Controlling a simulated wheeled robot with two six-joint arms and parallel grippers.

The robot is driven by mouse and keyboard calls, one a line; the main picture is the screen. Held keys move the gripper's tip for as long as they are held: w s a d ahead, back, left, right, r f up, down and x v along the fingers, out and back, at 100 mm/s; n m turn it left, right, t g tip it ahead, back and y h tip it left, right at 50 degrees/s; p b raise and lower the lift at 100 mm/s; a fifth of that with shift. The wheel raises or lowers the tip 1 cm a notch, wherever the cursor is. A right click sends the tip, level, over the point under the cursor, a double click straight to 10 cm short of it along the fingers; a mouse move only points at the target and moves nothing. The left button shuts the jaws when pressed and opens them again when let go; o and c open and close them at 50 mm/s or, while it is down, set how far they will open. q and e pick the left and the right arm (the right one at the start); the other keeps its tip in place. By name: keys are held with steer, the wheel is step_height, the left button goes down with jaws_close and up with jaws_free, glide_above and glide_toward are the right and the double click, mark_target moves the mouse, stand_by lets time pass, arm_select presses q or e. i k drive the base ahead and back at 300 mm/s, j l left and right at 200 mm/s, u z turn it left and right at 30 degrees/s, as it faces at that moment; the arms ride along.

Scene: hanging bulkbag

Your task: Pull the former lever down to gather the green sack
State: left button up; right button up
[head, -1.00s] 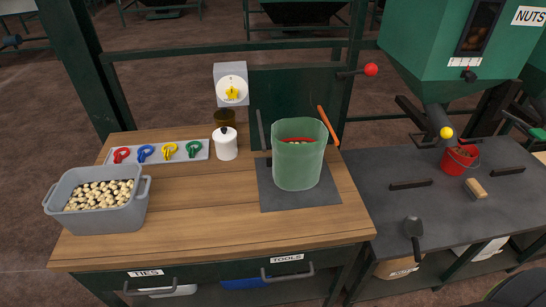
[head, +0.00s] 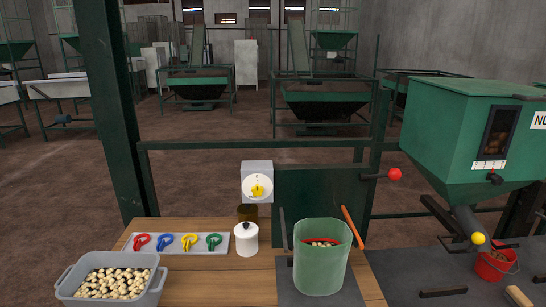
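The green sack (head: 320,272) stands upright and open on a dark plate on the wooden bench, with pale nuts showing inside its mouth. An orange lever (head: 353,226) leans up beside the sack's right rim, and a dark upright bar stands at its left. A second lever with a red ball knob (head: 394,174) sticks out from the green panel behind. Which of these is the former lever I cannot tell. Neither of my grippers is in view.
A grey tub of nuts (head: 76,273), a tray of coloured ties (head: 149,243), a white lidded jar (head: 246,250) and a dial with a yellow knob (head: 258,188) surround the sack. A green hopper (head: 450,135) overhangs the right, above a red bucket (head: 490,266).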

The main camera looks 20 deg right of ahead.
mark_target(394, 174)
steer(key=z, duration=1.25)
